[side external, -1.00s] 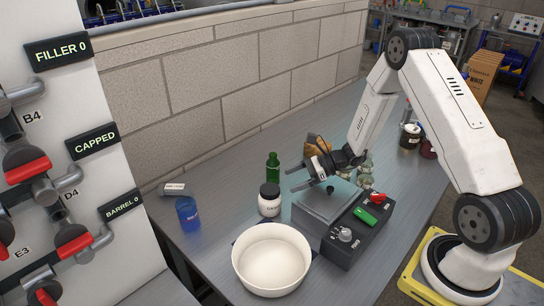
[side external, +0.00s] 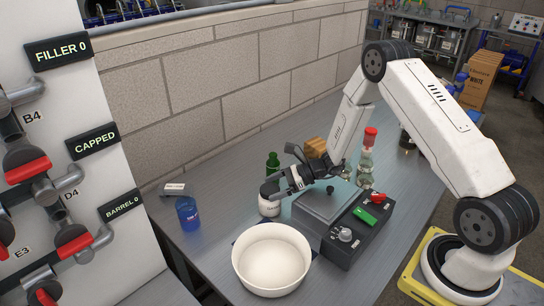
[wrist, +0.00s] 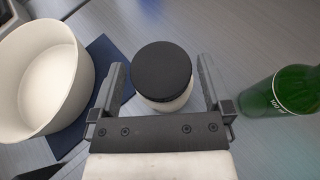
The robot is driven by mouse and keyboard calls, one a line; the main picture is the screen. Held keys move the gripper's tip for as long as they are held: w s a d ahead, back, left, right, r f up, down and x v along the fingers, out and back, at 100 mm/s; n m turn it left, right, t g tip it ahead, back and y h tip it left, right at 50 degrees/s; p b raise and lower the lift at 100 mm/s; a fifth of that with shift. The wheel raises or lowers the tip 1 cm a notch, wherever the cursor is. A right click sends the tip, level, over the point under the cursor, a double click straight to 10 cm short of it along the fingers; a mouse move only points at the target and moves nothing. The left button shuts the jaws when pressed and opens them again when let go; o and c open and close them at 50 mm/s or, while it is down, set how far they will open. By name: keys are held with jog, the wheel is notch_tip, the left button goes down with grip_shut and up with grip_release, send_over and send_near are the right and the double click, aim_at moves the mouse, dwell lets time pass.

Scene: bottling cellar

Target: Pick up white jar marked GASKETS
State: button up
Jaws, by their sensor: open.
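The white jar (side external: 268,208) with a black lid stands upright on the grey table, left of the control box. In the wrist view the jar's black lid (wrist: 162,70) lies between and slightly beyond the fingers, with a strip of white body below it. My gripper (side external: 273,191) is at the jar's top in the side view, and its fingers hide the lid there. In the wrist view my gripper (wrist: 162,92) is open, with one finger on each side of the jar and gaps visible. The jar's label is hidden in both current views.
A white bowl (side external: 271,235) stands in front of the jar, on a dark blue mat (wrist: 107,55). A green bottle (side external: 272,164) is close behind the jar. A control box (side external: 358,228) with knobs is to the right. A blue cup (side external: 187,213) stands to the left.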

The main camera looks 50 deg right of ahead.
jog(key=shift+w+a+f, duration=0.3)
jog(key=shift+w+a, duration=0.1)
jog(key=shift+a, duration=0.15)
jog(key=c, duration=1.2)
jog(key=shift+o, duration=0.2)
jog(key=shift+r, duration=0.15)
jog(key=shift+r, duration=0.65)
jog(key=s+r, duration=1.1)
jog(key=s, duration=0.3)
jog(key=shift+a+r, duration=0.25)
jog(key=shift+a, duration=0.05)
